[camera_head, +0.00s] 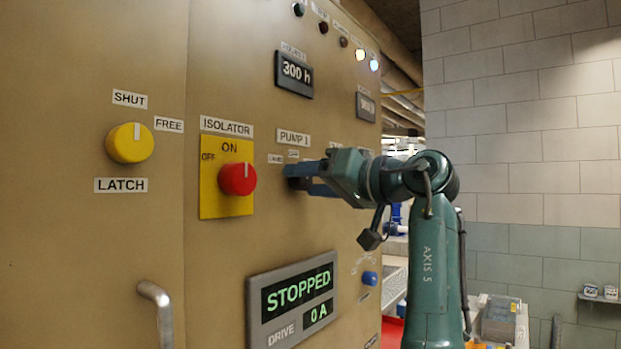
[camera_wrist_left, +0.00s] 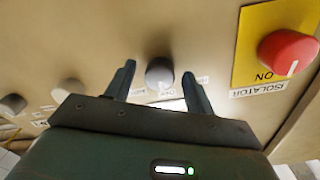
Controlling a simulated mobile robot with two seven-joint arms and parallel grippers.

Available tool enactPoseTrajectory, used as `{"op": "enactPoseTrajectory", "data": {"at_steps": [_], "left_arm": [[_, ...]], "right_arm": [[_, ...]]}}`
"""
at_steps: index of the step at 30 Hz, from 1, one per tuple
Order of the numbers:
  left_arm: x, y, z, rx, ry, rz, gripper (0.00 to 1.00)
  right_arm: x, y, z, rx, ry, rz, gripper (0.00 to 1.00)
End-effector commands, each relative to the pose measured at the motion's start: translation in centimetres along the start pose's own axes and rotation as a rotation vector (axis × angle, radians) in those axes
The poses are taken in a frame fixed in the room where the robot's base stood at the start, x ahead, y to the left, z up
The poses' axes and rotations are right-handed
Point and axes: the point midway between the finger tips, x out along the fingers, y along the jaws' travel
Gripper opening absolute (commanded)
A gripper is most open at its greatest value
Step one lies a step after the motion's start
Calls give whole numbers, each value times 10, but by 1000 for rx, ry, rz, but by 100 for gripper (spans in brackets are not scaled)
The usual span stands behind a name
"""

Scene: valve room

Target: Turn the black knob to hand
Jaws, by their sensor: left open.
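The dark knob (camera_wrist_left: 160,72) stands out from the panel below the PUMP 1 label (camera_head: 293,138), with small labels around it. In the left wrist view it shows between the two fingertips of my left gripper (camera_wrist_left: 159,76), with a gap on each side. I cannot tell how far the fingers reach along it. In the head view my left gripper (camera_head: 296,179) is at the panel under those labels and hides the knob. The gripper is open, with nothing clamped. The knob's pointer is not readable. My right gripper is not in view.
A red isolator knob (camera_head: 237,179) on a yellow plate sits left of the gripper, and a yellow latch knob (camera_head: 130,143) farther left. A display (camera_head: 292,298) below reads STOPPED, 0 A. A metal handle (camera_head: 157,308) sticks out lower left. A blue knob (camera_head: 370,278) is lower right.

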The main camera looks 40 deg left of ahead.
Motion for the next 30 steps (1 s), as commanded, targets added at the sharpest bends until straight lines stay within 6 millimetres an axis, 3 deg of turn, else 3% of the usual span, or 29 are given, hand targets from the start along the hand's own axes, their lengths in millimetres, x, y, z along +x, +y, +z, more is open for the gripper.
{"op": "enactPoseTrajectory", "data": {"at_steps": [8,25,30], "left_arm": [[2,0,0,0,0,0,54],[2,0,0,0,0,0,9],[2,0,0,-9,1,0,9]], "right_arm": [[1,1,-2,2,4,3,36],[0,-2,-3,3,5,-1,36],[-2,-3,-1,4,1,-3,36]]}}
